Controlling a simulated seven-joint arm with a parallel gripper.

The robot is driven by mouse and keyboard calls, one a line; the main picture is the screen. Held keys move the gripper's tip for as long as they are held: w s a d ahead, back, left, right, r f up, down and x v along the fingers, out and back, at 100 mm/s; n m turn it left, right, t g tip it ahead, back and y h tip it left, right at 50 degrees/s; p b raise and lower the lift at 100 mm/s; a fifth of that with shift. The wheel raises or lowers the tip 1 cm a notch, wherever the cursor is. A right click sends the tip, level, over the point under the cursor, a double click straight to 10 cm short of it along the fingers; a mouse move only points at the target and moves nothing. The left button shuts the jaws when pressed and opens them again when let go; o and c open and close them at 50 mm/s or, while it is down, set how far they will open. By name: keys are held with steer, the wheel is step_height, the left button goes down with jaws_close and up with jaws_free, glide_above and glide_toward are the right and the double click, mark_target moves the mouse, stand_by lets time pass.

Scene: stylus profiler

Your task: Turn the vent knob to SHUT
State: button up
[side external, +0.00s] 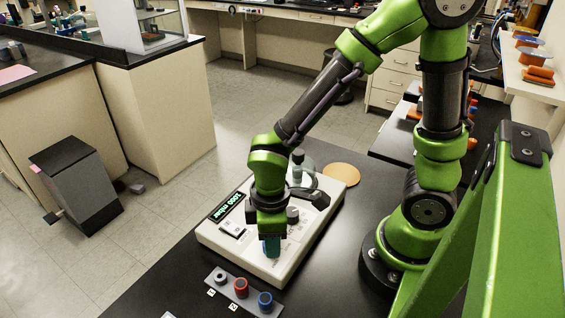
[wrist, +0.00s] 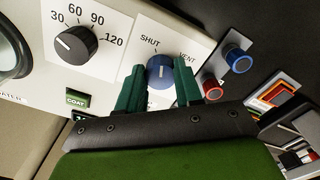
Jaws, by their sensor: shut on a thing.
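The vent knob (wrist: 160,70) is blue, on a white label plate with SHUT at its upper left and VENT at its upper right in the wrist view. A pale pointer mark on the knob points roughly upward, between the two words; its exact angle is hard to tell. My gripper (wrist: 159,82) has its two green fingers on either side of the knob, shut on it. In the side view my gripper (side external: 271,246) reaches down onto the front of the white instrument (side external: 238,260) and hides the knob. The instrument's display (side external: 227,207) appears to read 1000 mbar.
A black timer dial (wrist: 75,43), marked 30 to 120, and a green COAT button (wrist: 76,99) are left of the vent knob. A tan disc (side external: 341,175) lies behind the instrument.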

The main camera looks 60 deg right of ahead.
steer(key=shift+n, duration=2)
steer(key=o, duration=1)
steer(key=shift+o, duration=0.2)
step_height(320, 180, up, 17)
steer(key=d+r+m+t+y, duration=0.2)
steer(key=d+m+t, duration=0.5)
steer(key=m, duration=0.8)
steer(key=shift+d, duration=1.15)
